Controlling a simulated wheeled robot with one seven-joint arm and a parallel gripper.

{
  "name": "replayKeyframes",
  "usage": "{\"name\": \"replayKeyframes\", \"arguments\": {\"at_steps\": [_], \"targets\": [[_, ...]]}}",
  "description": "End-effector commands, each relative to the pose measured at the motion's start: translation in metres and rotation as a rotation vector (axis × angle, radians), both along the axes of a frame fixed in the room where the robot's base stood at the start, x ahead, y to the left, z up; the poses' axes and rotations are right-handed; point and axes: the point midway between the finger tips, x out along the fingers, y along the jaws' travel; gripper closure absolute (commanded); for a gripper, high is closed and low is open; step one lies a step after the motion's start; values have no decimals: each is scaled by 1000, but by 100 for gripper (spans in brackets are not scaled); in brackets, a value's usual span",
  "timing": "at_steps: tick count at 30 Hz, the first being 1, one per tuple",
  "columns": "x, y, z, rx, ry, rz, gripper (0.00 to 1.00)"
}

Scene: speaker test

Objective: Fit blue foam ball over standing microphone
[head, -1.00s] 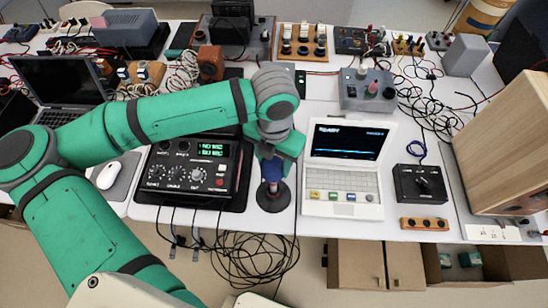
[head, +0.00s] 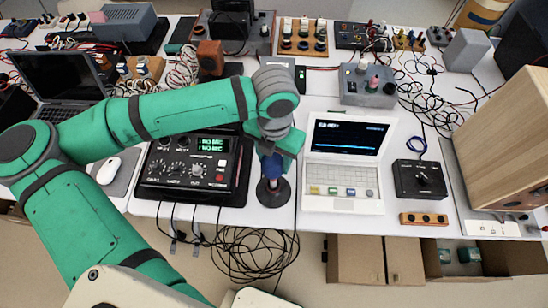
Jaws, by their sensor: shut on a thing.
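The standing microphone's round dark base (head: 273,193) rests on the white table directly below the ball. A short stem shows between ball and base. The microphone's head is hidden, so I cannot tell how far the ball sits over it.
The control box (head: 190,170) is close on the left, the white laptop (head: 342,200) close on the right. Cables (head: 250,252) hang off the front edge. A black knob box (head: 420,180) and a wooden speaker (head: 510,140) stand at right.

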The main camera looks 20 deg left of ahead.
Motion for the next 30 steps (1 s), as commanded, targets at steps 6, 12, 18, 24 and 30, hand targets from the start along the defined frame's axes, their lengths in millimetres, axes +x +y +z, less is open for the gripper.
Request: {"name": "replayKeyframes", "arguments": {"at_steps": [6,12,18,24,30], "targets": [[0,0,0,0,0,0,75],[0,0,-1,0,0,0,75],[0,0,-3,0,0,0,75],[1,0,-6,0,0,0,75],[1,0,-8,0,-1,0,75]]}}
